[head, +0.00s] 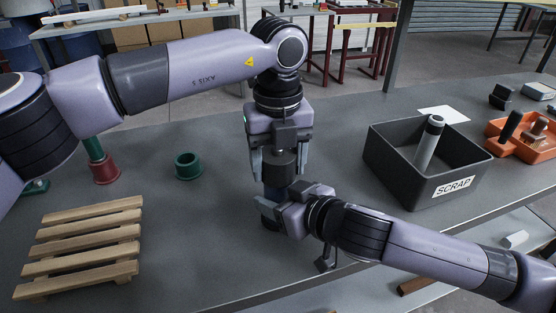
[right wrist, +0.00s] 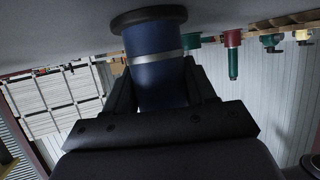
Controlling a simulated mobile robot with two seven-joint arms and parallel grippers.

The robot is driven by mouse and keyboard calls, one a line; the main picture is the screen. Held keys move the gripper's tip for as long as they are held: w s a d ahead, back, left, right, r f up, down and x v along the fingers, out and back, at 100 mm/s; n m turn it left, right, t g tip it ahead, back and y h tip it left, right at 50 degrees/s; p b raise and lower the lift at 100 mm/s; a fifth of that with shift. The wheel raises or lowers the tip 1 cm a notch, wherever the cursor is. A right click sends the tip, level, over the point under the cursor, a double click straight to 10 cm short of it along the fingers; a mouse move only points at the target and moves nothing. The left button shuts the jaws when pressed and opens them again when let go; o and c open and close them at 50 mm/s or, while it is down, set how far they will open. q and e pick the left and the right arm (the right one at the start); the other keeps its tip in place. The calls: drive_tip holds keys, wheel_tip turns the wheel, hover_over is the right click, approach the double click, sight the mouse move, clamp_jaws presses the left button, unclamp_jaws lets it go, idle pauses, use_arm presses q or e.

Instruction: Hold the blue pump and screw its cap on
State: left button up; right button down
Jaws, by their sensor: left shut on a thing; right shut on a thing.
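The blue pump (head: 271,214) stands upright on the grey bench in the middle of the head view. In the right wrist view the blue pump (right wrist: 155,42) shows inverted, with a silver band and a dark flange against the bench. My right gripper (right wrist: 160,85) is shut around its body; it also shows from the right in the head view (head: 284,206). My left gripper (head: 279,168) points down right above the pump, shut on a dark grey cap (head: 279,160). The cap is in line with the pump's top; whether its thread is engaged cannot be told.
A black scrap bin (head: 455,185) holding a grey cylinder (head: 430,140) stands at right, beside an orange tray (head: 518,148). A green ring (head: 188,166), a red flanged part (head: 105,170) and a wooden pallet (head: 85,245) are at left. Bench between pallet and pump is clear.

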use_arm(q)
drive_tip(key=m, duration=0.2)
drive_tip(key=shift+m, duration=0.3)
drive_tip(key=o, duration=1.2)
drive_tip(key=shift+r, duration=2.3)
